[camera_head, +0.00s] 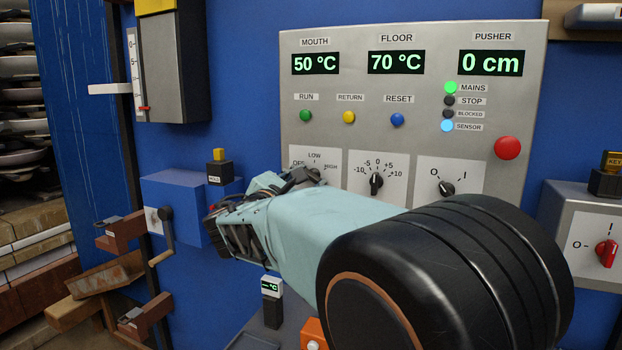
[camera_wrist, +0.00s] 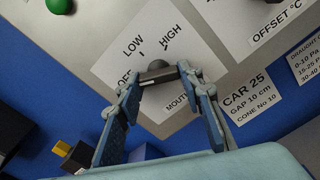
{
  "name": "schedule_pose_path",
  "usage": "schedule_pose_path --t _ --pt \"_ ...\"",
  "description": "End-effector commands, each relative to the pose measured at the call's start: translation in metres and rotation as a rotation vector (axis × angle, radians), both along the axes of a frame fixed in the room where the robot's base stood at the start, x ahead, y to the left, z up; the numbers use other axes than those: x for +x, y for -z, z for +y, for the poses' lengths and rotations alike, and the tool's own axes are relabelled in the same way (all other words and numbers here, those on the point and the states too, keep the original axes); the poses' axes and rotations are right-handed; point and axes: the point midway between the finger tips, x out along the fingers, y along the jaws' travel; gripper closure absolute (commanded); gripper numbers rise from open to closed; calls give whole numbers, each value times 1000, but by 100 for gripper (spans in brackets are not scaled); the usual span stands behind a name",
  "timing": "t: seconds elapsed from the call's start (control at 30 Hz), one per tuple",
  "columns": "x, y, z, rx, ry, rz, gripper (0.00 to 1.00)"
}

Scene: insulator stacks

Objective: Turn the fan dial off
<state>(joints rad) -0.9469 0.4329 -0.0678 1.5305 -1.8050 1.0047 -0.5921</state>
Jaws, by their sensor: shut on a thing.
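The fan dial is on the white card (camera_head: 303,153) marked OFF, LOW and HIGH, at the lower left of the grey control panel. My gripper (camera_wrist: 160,80) is shut on the dial's dark knob (camera_wrist: 158,73), with one blue-grey finger at each side. The marks OFF, LOW and HIGH show around the knob in the wrist view, but I cannot tell clearly which mark it points to. In the head view, my wrist and gripper hide most of the knob and the lower part of the card.
An offset dial (camera_head: 376,182) and another O–I dial (camera_head: 446,188) sit to the right on the panel. Push buttons, a red button (camera_head: 507,148) and displays are above. A blue box with a crank (camera_head: 163,228) is at left. A red switch (camera_head: 606,253) is at far right.

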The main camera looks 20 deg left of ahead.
Motion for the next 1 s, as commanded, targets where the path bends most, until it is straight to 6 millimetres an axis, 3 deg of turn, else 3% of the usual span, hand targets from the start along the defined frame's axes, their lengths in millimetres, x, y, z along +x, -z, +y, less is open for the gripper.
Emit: schedule_pose_path --t 0.27,0.3,0.43,0.77,1.0 --pt "0 1 0 -4 0 2 90" --pt "0 1 0 -4 0 2 63" --pt "0 1 0 -3 0 0 49" --pt "-2 0 0 -1 -1 0 48" --pt "-38 -1 4 -1 -4 0 48"
